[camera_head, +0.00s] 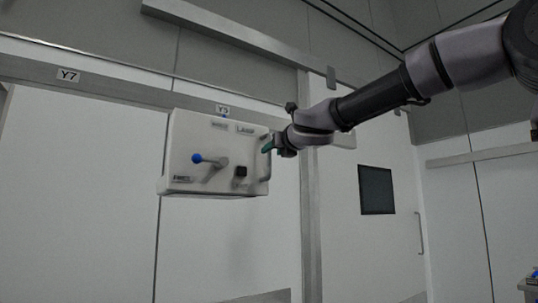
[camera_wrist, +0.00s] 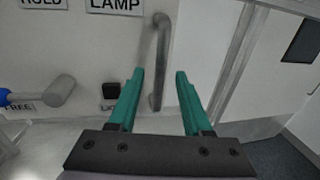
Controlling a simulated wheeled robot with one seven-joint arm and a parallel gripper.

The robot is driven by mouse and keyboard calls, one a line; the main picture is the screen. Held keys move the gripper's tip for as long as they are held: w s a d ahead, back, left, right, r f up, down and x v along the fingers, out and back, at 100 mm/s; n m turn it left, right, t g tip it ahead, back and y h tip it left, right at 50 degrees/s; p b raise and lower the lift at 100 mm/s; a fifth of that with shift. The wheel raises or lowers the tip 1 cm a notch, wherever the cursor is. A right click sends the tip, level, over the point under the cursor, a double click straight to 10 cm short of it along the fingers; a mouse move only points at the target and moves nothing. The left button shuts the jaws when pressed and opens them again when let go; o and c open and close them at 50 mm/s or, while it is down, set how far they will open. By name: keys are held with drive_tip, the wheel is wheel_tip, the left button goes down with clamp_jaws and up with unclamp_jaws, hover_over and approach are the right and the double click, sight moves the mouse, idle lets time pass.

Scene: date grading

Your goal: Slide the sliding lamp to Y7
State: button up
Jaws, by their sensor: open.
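The sliding lamp (camera_head: 210,153) is a pale box hanging from a wall rail, just below the Y5 label (camera_head: 223,110). The Y7 label (camera_head: 68,75) is on the same rail, to the left. The box carries a lever with a blue knob (camera_head: 197,158), a black button (camera_head: 240,171) and an upright grey handle (camera_head: 265,160) at its right side. In the wrist view the handle (camera_wrist: 158,65) stands between the lines of my green fingers. My gripper (camera_wrist: 160,72) is open; whether the fingers reach around the handle is unclear.
The rail (camera_head: 120,92) runs along the wall and is clear between the lamp and Y7. A door with a dark window (camera_head: 377,190) is to the right. In the wrist view, the lever (camera_wrist: 45,93) is left of my gripper, near a FREE label.

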sight(270, 153)
drive_tip(key=shift+x, duration=2.2)
clamp_jaws()
